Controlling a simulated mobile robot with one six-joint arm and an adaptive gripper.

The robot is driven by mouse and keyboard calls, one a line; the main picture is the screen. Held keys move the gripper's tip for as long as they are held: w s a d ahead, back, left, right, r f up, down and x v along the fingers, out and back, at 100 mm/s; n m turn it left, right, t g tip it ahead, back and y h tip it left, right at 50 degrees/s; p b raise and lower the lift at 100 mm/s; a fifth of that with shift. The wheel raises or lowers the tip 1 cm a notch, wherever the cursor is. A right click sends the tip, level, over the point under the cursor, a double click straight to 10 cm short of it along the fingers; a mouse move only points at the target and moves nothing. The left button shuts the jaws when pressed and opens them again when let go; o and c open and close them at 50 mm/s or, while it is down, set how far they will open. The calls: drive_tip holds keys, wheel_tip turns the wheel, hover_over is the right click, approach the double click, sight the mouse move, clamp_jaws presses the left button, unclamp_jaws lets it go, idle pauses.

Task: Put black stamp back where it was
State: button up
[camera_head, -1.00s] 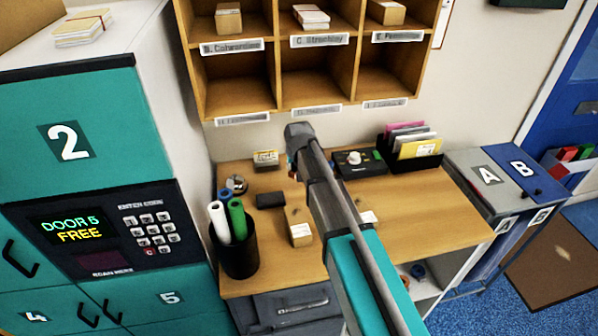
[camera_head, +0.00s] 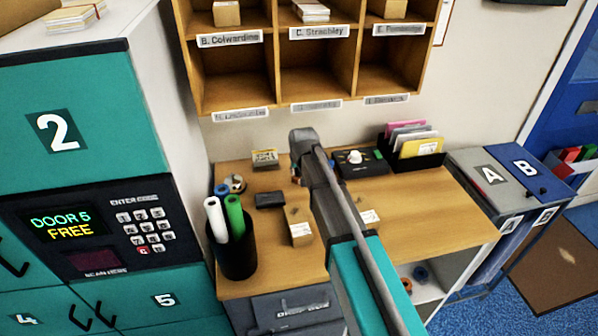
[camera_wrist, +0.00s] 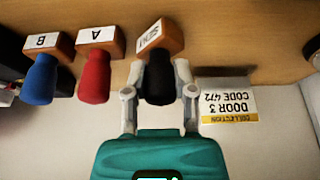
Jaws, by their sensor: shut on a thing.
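The black stamp (camera_wrist: 158,86) has a dark handle and a wooden block marked SENT. My gripper (camera_wrist: 160,92) is shut on its handle, with one finger on each side. In the wrist view, the red stamp (camera_wrist: 96,82) marked A and the blue stamp (camera_wrist: 40,80) marked B stand in a row beside it on the left. The black stamp's block is turned a little against theirs. I cannot tell whether it touches the desk. In the head view my arm hides the black stamp and most of the gripper at the back of the desk.
A collection card (camera_wrist: 228,104) reading DOOR 3 CODE 472 stands close beside the gripper; it also shows in the head view (camera_head: 265,158). The desk (camera_head: 430,205) also holds a dark pad (camera_head: 270,200), a small box (camera_head: 301,234), a pen cup (camera_head: 238,258) and a black device (camera_head: 358,165).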

drive_tip(key=shift+f, duration=0.1)
drive_tip(key=o, duration=0.9)
drive_tip(key=a+p+v, duration=0.1)
drive_tip(key=p+v, duration=0.4)
drive_tip(key=s+d, duration=0.4)
drive_tip(key=s, duration=0.7)
drive_tip(key=shift+s, duration=0.25)
drive_tip(key=shift+d, duration=0.2)
drive_tip(key=shift+m+g+h, duration=0.5)
drive_tip(key=shift+m+g, duration=0.3)
drive_tip(key=shift+g, duration=0.1)
drive_tip(key=s+d, duration=0.1)
drive_tip(key=d, duration=0.2)
drive_tip(key=s+d, duration=0.2)
drive_tip(key=d, duration=0.2)
drive_tip(key=s+d, duration=0.2)
drive_tip(key=d, duration=0.1)
drive_tip(key=shift+s+d+f, duration=0.15)
drive_tip(key=shift+f, duration=0.2)
drive_tip(key=s+d, duration=0.2)
drive_tip(key=d, duration=0.1)
drive_tip(key=s+d+m+g, duration=0.1)
drive_tip(key=s+d, duration=0.1)
drive_tip(key=d, duration=0.1)
drive_tip(key=s+d+g, duration=0.1)
drive_tip(key=s+d, duration=0.2)
drive_tip(key=shift+f+m, duration=0.2)
drive_tip(key=shift+m, duration=0.1)
